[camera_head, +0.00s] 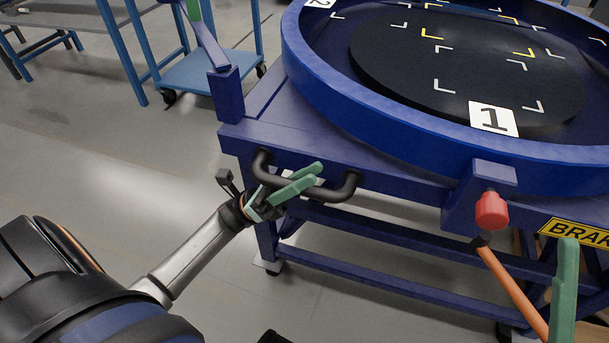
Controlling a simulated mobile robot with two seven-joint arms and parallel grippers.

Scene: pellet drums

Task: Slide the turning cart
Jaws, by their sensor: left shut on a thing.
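The turning cart (237,133) is a dark blue frame bearing a round blue-rimmed turntable with a black disc (400,65). A black bar handle (343,191) sits on its near left side. My left gripper (305,182), with green fingers, is shut on this handle; the fingers hide part of the bar. At the lower right a green upright piece (565,290) looks like a finger of my right gripper. The rest of that gripper is out of frame, so its opening cannot be told.
A red knob (491,211), an orange lever (512,292) and a yellow brake label (575,232) are at the cart's front right. A blue trolley (205,70) and a grey table (60,15) stand behind at left. The floor (100,150) left of the cart is clear.

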